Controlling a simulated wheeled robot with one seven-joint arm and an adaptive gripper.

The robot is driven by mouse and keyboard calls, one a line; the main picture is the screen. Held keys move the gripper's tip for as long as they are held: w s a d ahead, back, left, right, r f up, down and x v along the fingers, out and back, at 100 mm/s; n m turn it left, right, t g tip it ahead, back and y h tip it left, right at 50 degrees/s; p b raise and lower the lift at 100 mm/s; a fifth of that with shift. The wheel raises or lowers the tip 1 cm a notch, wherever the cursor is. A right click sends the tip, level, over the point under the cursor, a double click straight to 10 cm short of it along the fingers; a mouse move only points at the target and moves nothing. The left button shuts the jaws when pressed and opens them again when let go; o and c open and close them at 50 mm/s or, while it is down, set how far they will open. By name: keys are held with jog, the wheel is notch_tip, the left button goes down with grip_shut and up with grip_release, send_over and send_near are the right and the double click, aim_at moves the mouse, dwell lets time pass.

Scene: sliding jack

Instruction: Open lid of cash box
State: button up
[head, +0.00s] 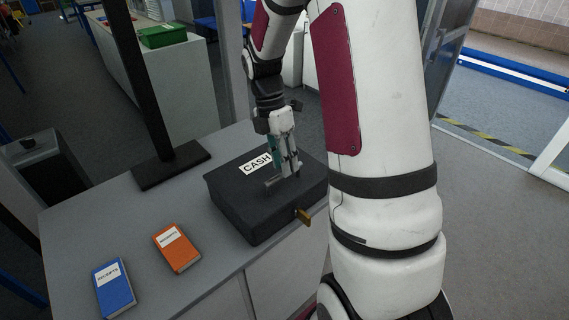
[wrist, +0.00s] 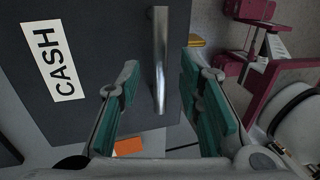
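The cash box (head: 245,205) is a dark box with a white CASH label (head: 256,162) on its lid, standing on the grey counter. Its lid looks closed. In the wrist view, the lid (wrist: 105,40) carries the label at left and a silver bar handle (wrist: 159,60). A brass-coloured piece (head: 303,216) sticks out of the box's front side. My gripper (head: 284,176) points down over the lid. In the wrist view, my gripper (wrist: 160,100) is open, with one teal-padded finger on each side of the handle. I cannot tell whether either finger touches it.
An orange book (head: 177,250) and a blue book (head: 114,288) lie on the counter (head: 75,230) left of the box. A black post with a flat base (head: 170,166) stands behind them. A green tray (head: 162,36) sits on a farther counter.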

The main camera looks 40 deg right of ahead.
jog(key=shift+s+f, duration=0.2)
jog(key=shift+f, duration=0.4)
grip_shut()
jog(key=shift+r, duration=0.1)
